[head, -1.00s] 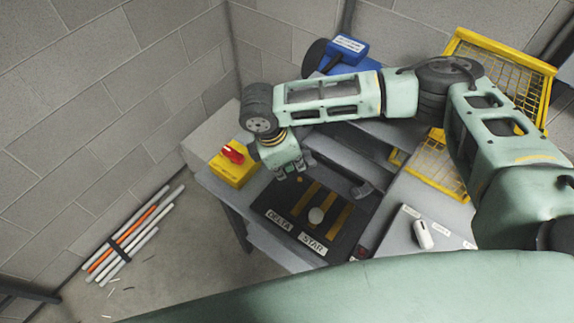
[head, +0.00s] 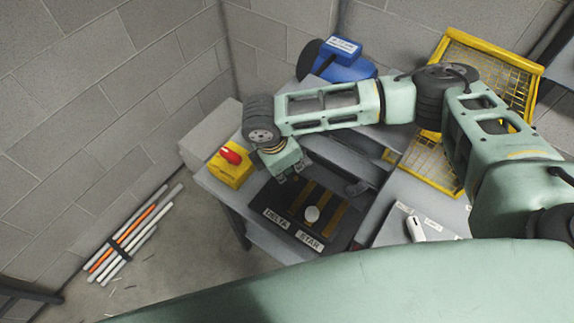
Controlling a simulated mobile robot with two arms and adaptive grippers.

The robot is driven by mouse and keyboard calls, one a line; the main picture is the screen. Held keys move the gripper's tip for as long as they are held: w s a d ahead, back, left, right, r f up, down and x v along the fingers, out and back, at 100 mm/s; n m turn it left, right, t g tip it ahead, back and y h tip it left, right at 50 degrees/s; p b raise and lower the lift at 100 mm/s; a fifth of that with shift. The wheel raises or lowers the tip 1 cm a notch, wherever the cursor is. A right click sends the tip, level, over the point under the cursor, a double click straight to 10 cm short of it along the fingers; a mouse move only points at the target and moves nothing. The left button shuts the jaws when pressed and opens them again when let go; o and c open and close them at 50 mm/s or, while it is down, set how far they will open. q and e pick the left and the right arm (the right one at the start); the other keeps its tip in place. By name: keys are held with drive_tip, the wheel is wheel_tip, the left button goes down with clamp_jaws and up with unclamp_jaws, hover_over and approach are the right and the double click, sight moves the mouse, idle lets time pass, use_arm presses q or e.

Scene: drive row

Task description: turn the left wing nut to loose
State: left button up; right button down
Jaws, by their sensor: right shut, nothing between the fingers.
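A black terminal board (head: 272,203) with brass bars (head: 308,195) lies on the grey bench, with DELTA (head: 276,219) and STAR (head: 309,241) labels along its near edge. A round white knob (head: 312,214) stands on the board. My right gripper (head: 290,179) points down over the board's far left part and is shut, with nothing held. I cannot make out the left wing nut; the gripper covers that part of the board, or the nut is too small to tell. My left gripper is not in view.
A yellow box with a red switch (head: 231,157) stands close left of the gripper. A blue device (head: 343,62) and yellow mesh guards (head: 490,60) are behind. A white handle (head: 415,228) is on the right panel. Bundled rods (head: 125,238) lie on the floor.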

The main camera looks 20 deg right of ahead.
drive_tip(key=shift+s+d+r+n+t+p, duration=0.1)
drive_tip(key=shift+s+d+n+t+p, duration=0.15)
drive_tip(key=shift+n+p, duration=0.45)
drive_tip(key=shift+s+d+n+t+p, duration=0.15)
drive_tip(key=shift+s+n+p, duration=0.15)
drive_tip(key=shift+n+p, duration=0.4)
drive_tip(key=shift+s+d+n+y+p, duration=0.15)
drive_tip(key=shift+s+d+n+p, duration=0.1)
drive_tip(key=shift+n+p, duration=0.4)
drive_tip(key=shift+s+d+n+y+p, duration=0.15)
drive_tip(key=shift+d+n+p, duration=0.1)
drive_tip(key=shift+n+p, duration=0.4)
idle(0.8)
idle(0.5)
